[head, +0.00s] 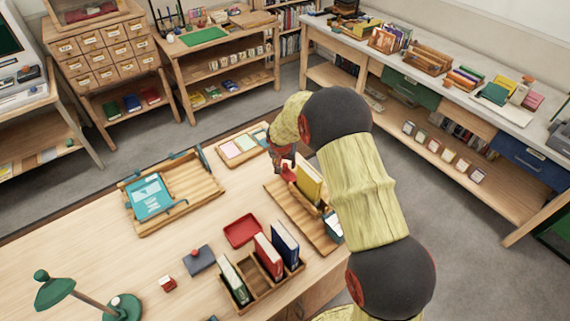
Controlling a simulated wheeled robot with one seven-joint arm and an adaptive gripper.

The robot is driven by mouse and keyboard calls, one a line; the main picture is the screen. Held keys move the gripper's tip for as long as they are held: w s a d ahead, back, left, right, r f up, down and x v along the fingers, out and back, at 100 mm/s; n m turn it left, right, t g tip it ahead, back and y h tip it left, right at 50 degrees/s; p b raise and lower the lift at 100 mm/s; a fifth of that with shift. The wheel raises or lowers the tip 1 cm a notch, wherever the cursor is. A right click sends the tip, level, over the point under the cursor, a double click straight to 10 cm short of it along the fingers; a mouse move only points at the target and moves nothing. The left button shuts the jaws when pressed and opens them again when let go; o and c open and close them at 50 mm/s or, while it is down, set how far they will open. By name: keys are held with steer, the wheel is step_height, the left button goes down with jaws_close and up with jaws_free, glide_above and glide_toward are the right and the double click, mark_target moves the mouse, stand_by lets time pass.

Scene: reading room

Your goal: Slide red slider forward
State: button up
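A small red piece (288,173), which looks like the red slider, shows at the far end of a slatted wooden rack (283,199), just left of a yellow book (309,183). My gripper (285,163) is right at this red piece, pointing down from the end of my arm. Its fingers are dark, small and partly merged with the red piece, so I cannot tell whether they touch it or how far apart they are. My arm hides the right side of the rack and part of what stands there.
A red tray (242,231) and a wooden book holder (262,288) with upright books stand nearer. Another slatted rack (203,180) holding a teal book (150,197) is at left. A green lamp (122,305) stands at the near left.

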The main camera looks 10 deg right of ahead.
steer(key=shift+c, duration=1.2)
jaws_close()
